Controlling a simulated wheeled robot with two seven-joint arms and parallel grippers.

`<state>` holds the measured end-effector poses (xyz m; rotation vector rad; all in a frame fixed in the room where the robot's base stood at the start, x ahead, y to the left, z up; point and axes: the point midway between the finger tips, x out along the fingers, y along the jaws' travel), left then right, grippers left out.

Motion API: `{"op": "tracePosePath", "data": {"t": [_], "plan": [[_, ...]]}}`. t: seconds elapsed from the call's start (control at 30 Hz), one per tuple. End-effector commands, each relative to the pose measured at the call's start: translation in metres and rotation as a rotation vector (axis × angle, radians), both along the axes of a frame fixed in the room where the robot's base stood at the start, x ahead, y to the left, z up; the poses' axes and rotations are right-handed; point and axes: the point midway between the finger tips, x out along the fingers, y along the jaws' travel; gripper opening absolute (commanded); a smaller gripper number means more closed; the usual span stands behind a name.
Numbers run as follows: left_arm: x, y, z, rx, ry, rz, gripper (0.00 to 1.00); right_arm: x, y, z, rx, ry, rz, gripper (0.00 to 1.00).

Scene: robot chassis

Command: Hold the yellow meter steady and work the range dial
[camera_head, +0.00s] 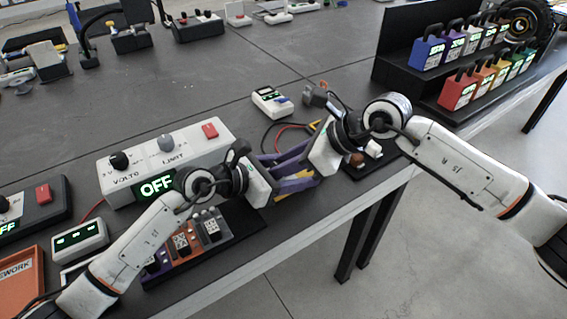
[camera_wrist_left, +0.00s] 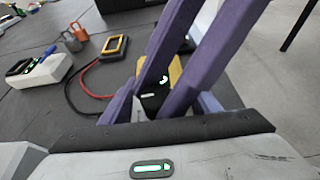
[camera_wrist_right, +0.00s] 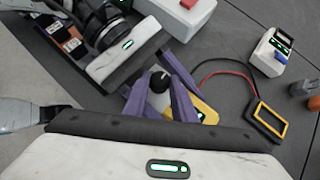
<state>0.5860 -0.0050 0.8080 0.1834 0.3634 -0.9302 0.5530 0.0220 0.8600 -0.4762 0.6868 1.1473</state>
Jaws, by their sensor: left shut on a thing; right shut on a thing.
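The yellow meter is mostly hidden between my two grippers at the table's front edge; a yellow part (camera_head: 297,184) shows under the purple fingers. Its yellow body shows in the left wrist view (camera_wrist_left: 176,70) and the right wrist view (camera_wrist_right: 206,112). My left gripper (camera_head: 284,176) is shut on the meter from the left. My right gripper (camera_head: 297,162) faces it from the right and is shut, apparently on the range dial. A black knob-like part (camera_wrist_right: 160,79) with a pale mark shows between fingers in the right wrist view. The exact contact is hidden.
A power supply (camera_head: 205,150) reading OFF stands behind left. Red and black leads run to a yellow-framed black item (camera_wrist_right: 268,119). A small white device (camera_head: 271,101) lies behind. Coloured padlocks (camera_head: 458,92) stand on a rack (camera_head: 400,78) at right.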

Motion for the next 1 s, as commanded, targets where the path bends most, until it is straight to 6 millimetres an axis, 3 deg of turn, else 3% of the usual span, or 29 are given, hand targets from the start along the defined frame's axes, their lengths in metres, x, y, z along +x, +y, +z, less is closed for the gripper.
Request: {"op": "tracePosePath", "data": {"t": [0.6, 1.0], "plan": [[0.0001, 0.0003, -0.0002, 0.003, -0.002, 0.000, 0.27, 0.0083, -0.0009, -0.0002, -0.001, 0.005, 0.481, 0.02], [0.0000, 0.0003, -0.0001, 0.003, -0.002, 0.000, 0.27, 0.0109, -0.0004, -0.0009, -0.003, 0.001, 0.683, 0.02]]}}
